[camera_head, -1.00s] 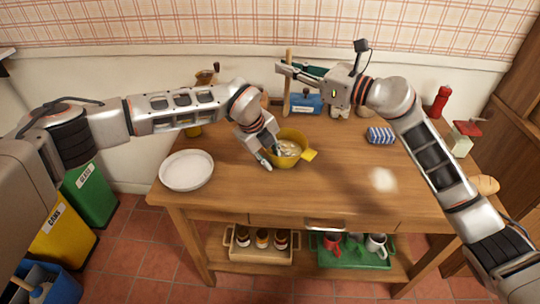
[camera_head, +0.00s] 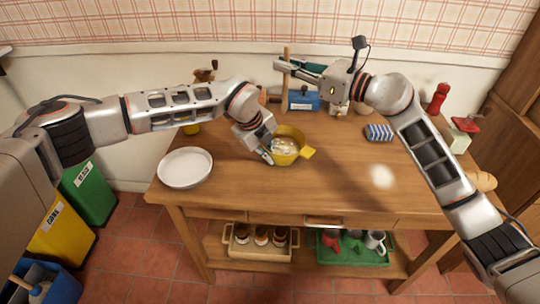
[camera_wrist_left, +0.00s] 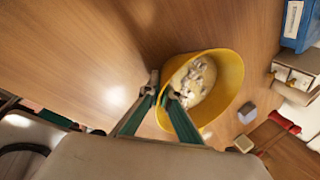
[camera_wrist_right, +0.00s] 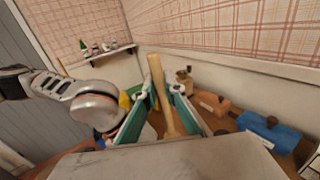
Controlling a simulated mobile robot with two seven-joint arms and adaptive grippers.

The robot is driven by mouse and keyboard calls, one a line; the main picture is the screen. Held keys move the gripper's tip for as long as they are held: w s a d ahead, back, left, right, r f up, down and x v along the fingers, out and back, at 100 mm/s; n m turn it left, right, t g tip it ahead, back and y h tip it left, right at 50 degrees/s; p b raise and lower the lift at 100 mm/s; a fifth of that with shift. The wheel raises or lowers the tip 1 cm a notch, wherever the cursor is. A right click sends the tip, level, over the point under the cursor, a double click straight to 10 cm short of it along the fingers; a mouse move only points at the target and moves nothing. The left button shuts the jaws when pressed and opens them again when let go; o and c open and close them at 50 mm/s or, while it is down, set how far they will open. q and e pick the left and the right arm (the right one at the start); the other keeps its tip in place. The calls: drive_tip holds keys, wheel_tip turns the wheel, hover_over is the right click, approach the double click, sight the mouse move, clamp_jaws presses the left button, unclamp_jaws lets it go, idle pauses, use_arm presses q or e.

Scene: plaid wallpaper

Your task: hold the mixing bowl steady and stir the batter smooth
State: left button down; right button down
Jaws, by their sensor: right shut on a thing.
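The yellow mixing bowl (camera_head: 300,158) stands on the wooden table, with pale, lumpy batter (camera_head: 284,146) inside. It also shows in the left wrist view (camera_wrist_left: 228,88). My left gripper (camera_head: 268,156) is at the bowl's left rim. In the left wrist view its fingertips (camera_wrist_left: 163,88) lie close together on either side of the rim; whether they press on it is not clear. My right gripper (camera_head: 281,68) is shut on a wooden spoon (camera_wrist_right: 158,80), raised clear of the bowl. The spoon hangs nearly upright in the head view (camera_head: 286,95).
A white plate (camera_head: 186,168) lies left of the bowl. A blue box (camera_head: 303,101) stands behind it. A striped blue cloth (camera_head: 379,132), a red bottle (camera_head: 438,98) and bread (camera_head: 482,181) are to the right. The front right tabletop is clear.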

idle(0.5)
drive_tip(key=shift+f, duration=7.35)
drive_tip(key=shift+s, duration=0.1)
